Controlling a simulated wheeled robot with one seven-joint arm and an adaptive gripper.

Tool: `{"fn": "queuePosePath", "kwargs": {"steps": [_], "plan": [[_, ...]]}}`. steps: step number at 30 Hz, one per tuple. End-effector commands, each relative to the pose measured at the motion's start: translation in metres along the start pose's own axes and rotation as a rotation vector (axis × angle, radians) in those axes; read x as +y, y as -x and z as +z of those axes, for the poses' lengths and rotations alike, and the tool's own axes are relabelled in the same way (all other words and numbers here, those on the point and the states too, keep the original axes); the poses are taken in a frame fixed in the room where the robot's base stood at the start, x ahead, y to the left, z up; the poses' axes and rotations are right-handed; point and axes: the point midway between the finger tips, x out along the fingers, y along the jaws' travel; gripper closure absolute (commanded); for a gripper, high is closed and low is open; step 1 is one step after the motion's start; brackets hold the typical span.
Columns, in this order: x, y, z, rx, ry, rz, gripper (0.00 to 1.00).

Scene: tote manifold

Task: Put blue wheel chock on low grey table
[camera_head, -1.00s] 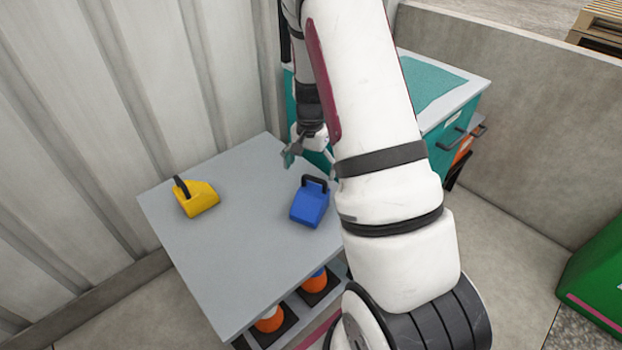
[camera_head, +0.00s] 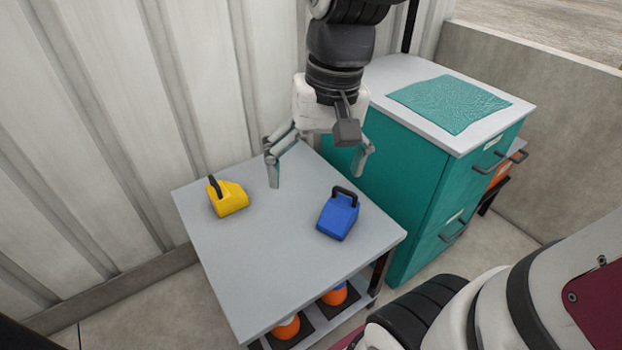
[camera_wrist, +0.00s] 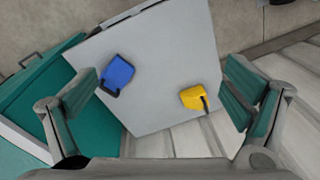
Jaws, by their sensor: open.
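The blue wheel chock (camera_head: 338,218) with a black handle stands on the low grey table (camera_head: 270,262), towards its right side. In the wrist view the blue chock (camera_wrist: 117,71) shows left of centre on the table top (camera_wrist: 160,110). My gripper (camera_head: 318,180) is open and empty, its fingers spread wide. It is above the far part of the table, behind the blue chock in the head view and apart from it. In the wrist view its fingers (camera_wrist: 158,100) frame both chocks.
A yellow wheel chock (camera_head: 229,199) stands on the table's left side. A teal drawer cabinet (camera_head: 400,190) with a teal mat (camera_head: 450,103) stands close at right. Orange items (camera_head: 287,327) sit on the shelf below. A corrugated wall (camera_head: 90,130) rises behind the table.

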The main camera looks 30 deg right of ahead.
Motion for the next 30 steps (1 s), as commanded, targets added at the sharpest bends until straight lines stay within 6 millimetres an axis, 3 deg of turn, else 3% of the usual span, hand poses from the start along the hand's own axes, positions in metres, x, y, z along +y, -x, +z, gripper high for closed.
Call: {"fn": "queuePosePath", "kwargs": {"steps": [1,6,12,17,30], "plan": [[-0.002,0.009,0.021,0.014,0.054,0.002,0.05],[0.003,0.021,0.08,0.033,0.219,0.031,0.05],[0.013,0.022,0.121,0.048,0.334,0.064,0.05],[0.017,0.021,0.132,0.05,0.363,0.075,0.05],[0.017,0.022,0.131,0.05,0.362,0.075,0.05]]}}
